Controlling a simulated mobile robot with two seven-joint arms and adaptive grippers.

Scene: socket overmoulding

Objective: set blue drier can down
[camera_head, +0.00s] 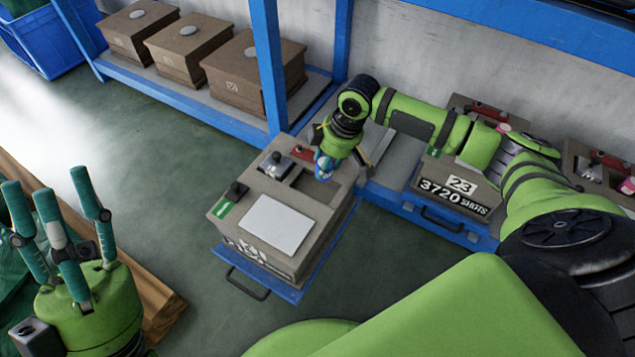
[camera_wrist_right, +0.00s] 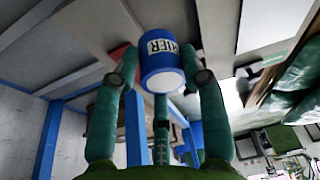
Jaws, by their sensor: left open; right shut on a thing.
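The blue drier can (camera_wrist_right: 165,62) has a white label band and a pale end facing the camera in the right wrist view. My right gripper (camera_wrist_right: 160,78) is shut on it, with the teal fingers around its sides. In the head view a small blue and white part of the can (camera_head: 323,164) shows below the right wrist, over the back part of the brown box on the pulled-out tray. Whether the can touches the box cannot be told. My left gripper (camera_head: 55,225) is open and empty at the lower left, its fingers pointing up.
The brown box (camera_head: 314,240) has a white plate, a green label, a black knob and open recesses on top. Its blue tray (camera_head: 286,289) juts from the blue rack (camera_head: 270,70). A wooden edge (camera_head: 160,309) lies near my left gripper.

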